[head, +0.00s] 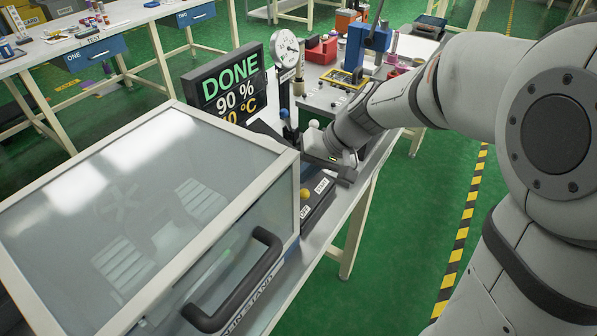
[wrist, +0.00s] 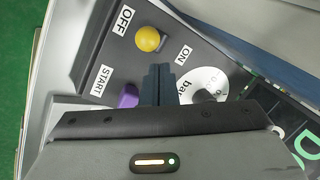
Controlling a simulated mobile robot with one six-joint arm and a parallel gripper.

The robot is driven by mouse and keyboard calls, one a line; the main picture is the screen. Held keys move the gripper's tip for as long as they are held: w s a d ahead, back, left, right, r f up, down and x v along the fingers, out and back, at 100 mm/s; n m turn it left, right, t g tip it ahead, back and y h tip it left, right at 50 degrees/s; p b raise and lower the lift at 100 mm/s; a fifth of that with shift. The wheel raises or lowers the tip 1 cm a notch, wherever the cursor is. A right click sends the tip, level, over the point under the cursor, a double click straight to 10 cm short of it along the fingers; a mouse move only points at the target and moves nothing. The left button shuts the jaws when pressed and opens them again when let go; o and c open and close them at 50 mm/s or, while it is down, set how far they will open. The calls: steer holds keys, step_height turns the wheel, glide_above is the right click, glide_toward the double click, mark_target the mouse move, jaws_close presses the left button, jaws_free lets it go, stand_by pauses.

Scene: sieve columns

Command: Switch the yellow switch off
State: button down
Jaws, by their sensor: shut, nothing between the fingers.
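The yellow switch (wrist: 150,38) is a round yellow knob on a dark sloped panel. In the wrist view it lies close beside the OFF label (wrist: 122,19), with the ON label (wrist: 184,56) a little farther off to the lower right. It also shows in the head view (head: 305,193), low on the panel by the glass-topped box. My gripper (wrist: 157,72) is shut and empty. In the wrist view its fingertips lie just below the yellow knob, with a small gap showing. In the head view its fingertips cannot be made out.
A purple button (wrist: 128,96) with a START label (wrist: 102,79) is left of my fingers. A white gauge (wrist: 203,88) is to their right. A display (head: 228,88) reads DONE, 90 %. The glass-topped box (head: 290,180) with a black handle (head: 240,280) stands close by.

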steer(key=shift+w+r, duration=0.3)
steer(key=shift+w, duration=0.1)
steer(key=w, duration=0.1)
steer(key=w+r+p, duration=0.1)
steer(key=w, duration=0.1)
steer(key=shift+d+r, duration=0.1)
steer(key=shift+r, duration=0.1)
steer(key=shift+w+d+r, duration=0.2)
steer(key=shift+d+r, duration=0.4)
steer(key=s+v, duration=0.1)
steer(key=v, duration=0.7)
steer(key=shift+d+p, duration=0.2)
steer(key=shift+p, duration=0.25)
steer(key=shift+s+f, duration=0.1)
steer(key=shift+f, duration=0.1)
